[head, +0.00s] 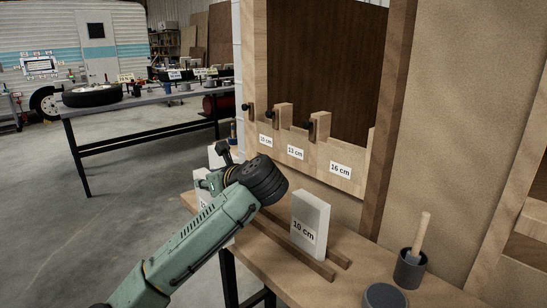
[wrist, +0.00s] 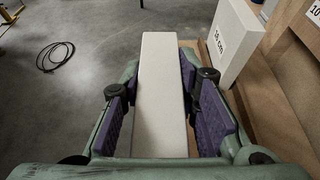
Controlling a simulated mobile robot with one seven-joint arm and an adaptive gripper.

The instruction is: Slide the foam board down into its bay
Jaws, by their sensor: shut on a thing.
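My gripper (wrist: 160,86) is shut on a white foam board (wrist: 161,60), with its purple pads against the board's two sides. In the wrist view the board's narrow edge faces the camera. In the head view my gripper (head: 213,175) is beside the workbench, and the held board (head: 215,157) is mostly hidden behind it. The wooden rack (head: 347,181) has stepped bays with labels that look like 10, 13 and 16 cm. The held board appears apart from the rack, and its label is not visible.
A grey cup (head: 409,270) with a wooden handle stands front right. Concrete floor lies open at left.

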